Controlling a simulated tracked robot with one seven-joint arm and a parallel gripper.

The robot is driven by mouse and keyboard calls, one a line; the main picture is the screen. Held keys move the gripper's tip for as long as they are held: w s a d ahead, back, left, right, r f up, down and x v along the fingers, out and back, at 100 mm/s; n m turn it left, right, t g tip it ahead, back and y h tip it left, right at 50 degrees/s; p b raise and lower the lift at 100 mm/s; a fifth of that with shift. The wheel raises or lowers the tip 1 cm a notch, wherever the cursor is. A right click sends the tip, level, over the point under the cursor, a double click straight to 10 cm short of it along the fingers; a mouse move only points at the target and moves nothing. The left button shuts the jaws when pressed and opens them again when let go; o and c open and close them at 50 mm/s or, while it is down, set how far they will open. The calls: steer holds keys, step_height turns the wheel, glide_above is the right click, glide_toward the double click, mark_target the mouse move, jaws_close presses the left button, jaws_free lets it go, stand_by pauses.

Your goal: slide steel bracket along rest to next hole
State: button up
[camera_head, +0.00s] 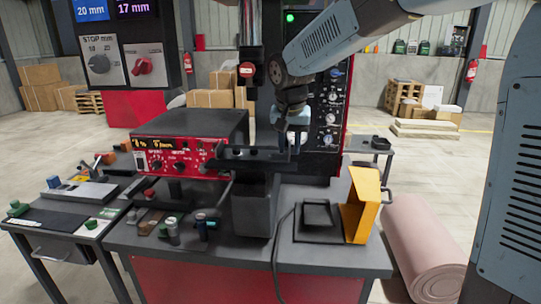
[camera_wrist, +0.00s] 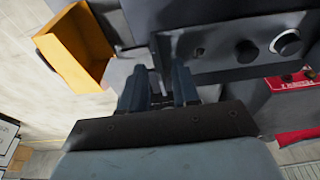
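My gripper (camera_head: 294,140) points down at the right part of a dark bar, likely the rest (camera_head: 250,154), on the front of the machine. In the wrist view its two dark fingers (camera_wrist: 158,86) stand a little apart beside the end of this bar (camera_wrist: 230,48). A light grey piece, probably the steel bracket (camera_wrist: 121,70), shows beside the left finger and partly behind the fingers. Grey also shows in the finger gap, but I cannot tell whether the fingers press on it.
A yellow-orange bin (camera_head: 362,205) stands right of the rest, and a dark square tray (camera_head: 317,216) lies beside it on the bench. A red-fronted control box (camera_head: 180,157) is on the left. A black cable crosses the bench front. A pink roll (camera_head: 425,245) is on the floor.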

steer(key=shift+o, duration=0.2)
steer(key=shift+w+r+v, duration=0.1)
steer(key=shift+w+v, duration=0.15)
steer(key=shift+v, duration=0.9)
steer(key=shift+w+r+v, duration=0.1)
steer(key=shift+w+v, duration=0.2)
steer(key=shift+v, duration=0.8)
steer(key=shift+w+v, duration=0.25)
steer(key=shift+v, duration=0.9)
steer(key=s+d+t, duration=0.2)
steer(key=s+d, duration=1.5)
steer(key=d, duration=0.2)
steer(key=s+d+f, duration=0.4)
steer(key=s, duration=0.4)
steer(key=shift+s+d+t, duration=0.2)
steer(key=shift+d+t, duration=0.15)
steer(key=shift+t, duration=0.05)
